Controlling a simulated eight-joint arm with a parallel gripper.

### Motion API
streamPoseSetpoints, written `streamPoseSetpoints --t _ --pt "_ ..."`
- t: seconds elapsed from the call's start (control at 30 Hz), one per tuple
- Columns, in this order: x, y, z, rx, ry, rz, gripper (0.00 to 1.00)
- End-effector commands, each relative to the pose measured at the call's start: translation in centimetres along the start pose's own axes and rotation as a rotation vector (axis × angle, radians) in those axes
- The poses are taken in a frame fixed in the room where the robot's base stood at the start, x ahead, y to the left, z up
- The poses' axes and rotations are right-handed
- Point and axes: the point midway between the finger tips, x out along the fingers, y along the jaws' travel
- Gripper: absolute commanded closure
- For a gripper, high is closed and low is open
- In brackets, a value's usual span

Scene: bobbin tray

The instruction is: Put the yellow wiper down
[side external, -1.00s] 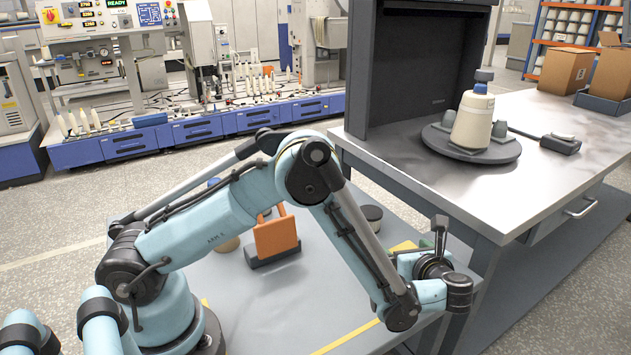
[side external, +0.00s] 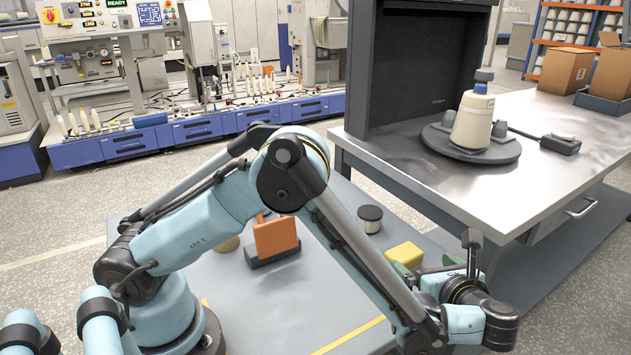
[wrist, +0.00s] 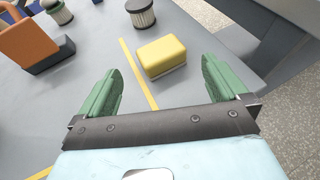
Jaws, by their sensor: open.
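The yellow wiper (wrist: 162,56) is a yellow block with a pale underside. In the wrist view it lies on the grey table beside a yellow line, ahead of my gripper (wrist: 162,82) and between the lines of its fingers. My gripper's green fingers are spread wide with nothing between them, and I see no contact with the wiper. In the side view the wiper (side external: 404,254) sits near the table's right edge, just behind the green fingers (side external: 400,271), which are partly hidden by my wrist.
An orange block in a dark holder (side external: 275,240) stands on the table to the left. A taller bench (side external: 440,190) with a bobbin (side external: 472,120) rises close at right.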

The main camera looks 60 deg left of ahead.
Motion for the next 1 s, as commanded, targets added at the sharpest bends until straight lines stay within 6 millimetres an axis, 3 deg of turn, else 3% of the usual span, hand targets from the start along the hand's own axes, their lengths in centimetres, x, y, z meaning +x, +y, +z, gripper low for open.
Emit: streamPoseSetpoints --t 0.23,0.47,0.7,1.0 --pt "-2.4 0.0 0.1 -0.003 0.003 -0.001 0.0" --pt "-1.0 0.5 3.0 -0.143 0.119 0.001 0.0" --pt "1.3 3.2 7.2 -0.482 0.366 0.036 0.0" --pt "2.3 8.5 10.1 -0.987 0.664 0.158 0.0"
